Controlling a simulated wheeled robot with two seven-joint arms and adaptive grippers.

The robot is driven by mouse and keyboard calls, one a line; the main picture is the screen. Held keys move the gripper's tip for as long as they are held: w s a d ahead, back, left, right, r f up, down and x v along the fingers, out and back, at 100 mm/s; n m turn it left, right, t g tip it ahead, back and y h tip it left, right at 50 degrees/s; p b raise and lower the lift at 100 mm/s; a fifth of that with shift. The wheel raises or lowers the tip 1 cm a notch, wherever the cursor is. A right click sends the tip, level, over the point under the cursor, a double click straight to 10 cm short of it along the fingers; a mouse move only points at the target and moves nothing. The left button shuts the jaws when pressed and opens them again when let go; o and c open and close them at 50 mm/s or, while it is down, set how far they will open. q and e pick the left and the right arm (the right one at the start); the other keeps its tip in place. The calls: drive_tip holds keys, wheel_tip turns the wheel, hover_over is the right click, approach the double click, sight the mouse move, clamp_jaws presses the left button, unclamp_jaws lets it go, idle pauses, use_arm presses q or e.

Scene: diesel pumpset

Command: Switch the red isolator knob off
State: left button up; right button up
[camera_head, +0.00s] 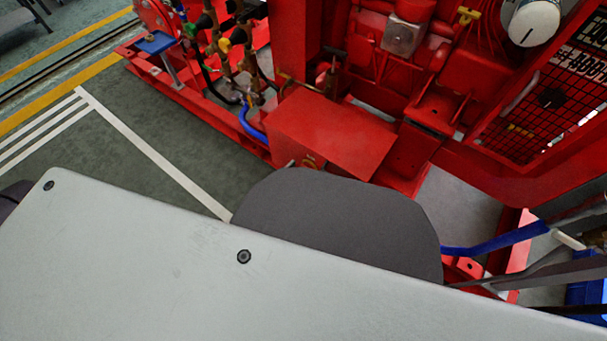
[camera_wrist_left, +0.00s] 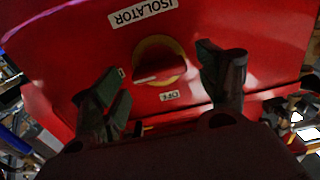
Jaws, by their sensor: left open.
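The red isolator knob (camera_wrist_left: 158,69) shows in the left wrist view, ringed by a yellow disc on a red panel. Its handle lies nearly level across the picture. A white ISOLATOR label (camera_wrist_left: 142,12) is above it, an OFF label (camera_wrist_left: 169,96) is just below, and another small label at left is partly covered by a finger. My left gripper (camera_wrist_left: 161,66) is open, with its dark green fingers on either side of the knob. I cannot tell whether they touch it. My right gripper is not in view.
Red pumpset machinery (camera_head: 335,130) fills the back and right of the head view, with a white round gauge (camera_head: 530,22) and a blue hose (camera_head: 500,240). My own pale body panel covers the foreground. Open green floor (camera_head: 130,140) lies at left.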

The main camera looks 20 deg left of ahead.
use_arm(q)
drive_tip(key=shift+w+d, duration=0.15)
drive_tip(key=shift+w, duration=0.25)
drive_tip(key=shift+c, duration=0.3)
drive_tip(key=c, duration=0.9)
drive_tip(key=shift+c, duration=0.2)
